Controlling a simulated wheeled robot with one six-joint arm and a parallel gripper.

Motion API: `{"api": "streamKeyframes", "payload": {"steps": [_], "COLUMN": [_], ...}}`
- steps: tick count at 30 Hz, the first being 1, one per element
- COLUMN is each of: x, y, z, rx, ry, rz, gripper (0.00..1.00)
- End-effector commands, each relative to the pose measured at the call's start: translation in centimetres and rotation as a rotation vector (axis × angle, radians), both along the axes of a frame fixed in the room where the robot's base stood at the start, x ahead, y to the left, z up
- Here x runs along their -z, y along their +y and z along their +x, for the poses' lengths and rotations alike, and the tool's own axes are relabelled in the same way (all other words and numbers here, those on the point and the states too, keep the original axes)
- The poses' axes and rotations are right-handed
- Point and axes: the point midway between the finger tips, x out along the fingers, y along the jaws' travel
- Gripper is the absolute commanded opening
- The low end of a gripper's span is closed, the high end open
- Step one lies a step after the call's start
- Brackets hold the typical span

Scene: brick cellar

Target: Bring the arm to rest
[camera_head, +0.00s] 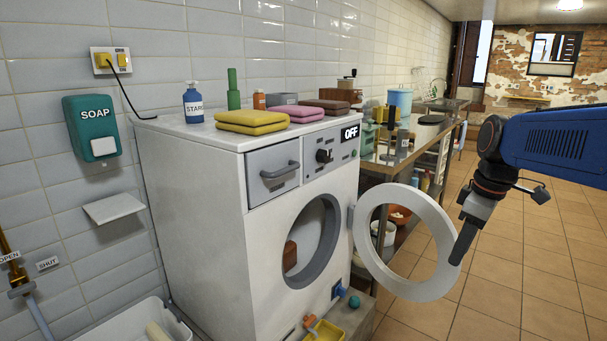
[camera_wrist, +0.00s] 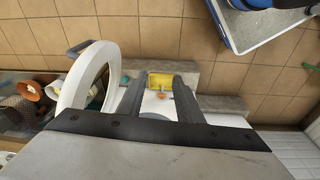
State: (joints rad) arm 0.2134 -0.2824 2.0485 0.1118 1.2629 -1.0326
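My gripper (camera_head: 462,250) hangs fingers-down at the right in the head view, its tip overlapping the right edge of the open washer door. I cannot tell there whether it touches. In the wrist view my gripper (camera_wrist: 160,88) has its two dark fingers spread apart with nothing between them. The washer door (camera_wrist: 72,92) is a white ring left of the fingers there. The white washing machine (camera_head: 205,190) stands against the tiled wall with its round door (camera_head: 372,262) swung wide open. Its display (camera_head: 350,132) reads OFF. Something brown shows inside the drum.
Folded yellow (camera_head: 250,122) and pink cloths and bottles stand on the washer. A side table (camera_head: 385,160) with several items is behind the door. A yellow tray (camera_head: 326,332) lies low before the washer. The tiled floor (camera_head: 520,270) at right looks clear.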

Motion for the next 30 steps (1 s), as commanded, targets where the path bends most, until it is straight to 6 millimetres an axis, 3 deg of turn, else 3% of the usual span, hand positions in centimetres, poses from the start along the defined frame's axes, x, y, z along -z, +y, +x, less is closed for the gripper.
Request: {"api": "streamKeyframes", "payload": {"steps": [7, 18, 24, 30], "x": [2.1, 7.2, 9.5, 10.2], "y": [2.9, 5.3, 5.8, 5.9], "z": [-6.3, -14.4, -17.0, -17.6], "rx": [0.248, 0.608, 0.734, 0.777], "ry": [-0.070, -0.184, -0.223, -0.235], "rz": [0.004, 0.076, 0.122, 0.139], "gripper": [0.33, 0.33, 0.33, 0.33]}}
